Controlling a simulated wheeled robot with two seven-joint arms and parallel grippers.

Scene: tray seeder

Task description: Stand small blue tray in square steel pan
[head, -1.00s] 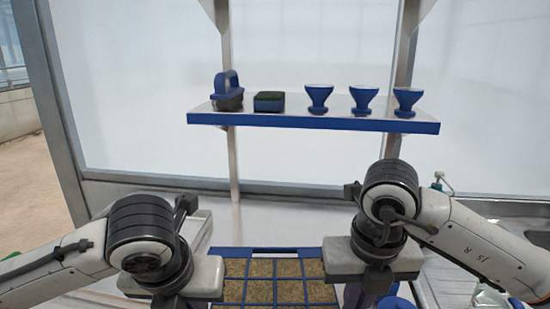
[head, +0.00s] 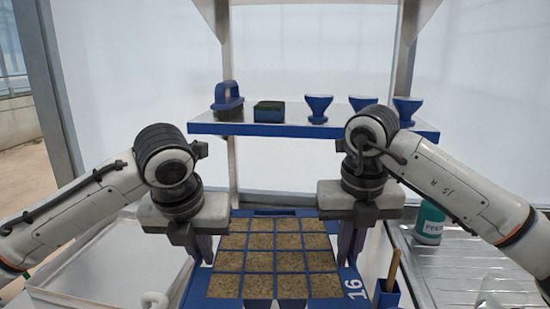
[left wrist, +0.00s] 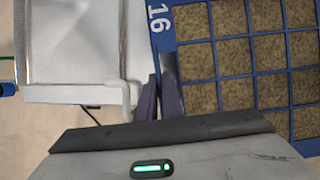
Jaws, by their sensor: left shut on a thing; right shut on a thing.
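The blue tray (head: 340,283), marked 16, has a grid of square cells filled with brown soil-like material. It spans the middle of the head view and the right of the left wrist view (left wrist: 185,27). My left gripper (head: 203,250) is shut on its left edge. In the left wrist view its dark fingers (left wrist: 160,98) pinch the rim near the number. My right gripper (head: 350,248) is shut on its right edge. A pale, shallow, square-edged pan (head: 95,262) lies at the left; I cannot tell surely that it is steel. The tray's near edge is cut off.
A blue-edged shelf (head: 300,130) at the back holds a blue-handled brush, a block and several blue cups. At the right are a blue holder (head: 386,297) with a wooden handle, a green bottle (head: 429,222) and a ribbed metal drainboard (head: 470,265). A white hook-shaped part (head: 155,301) is near the pan.

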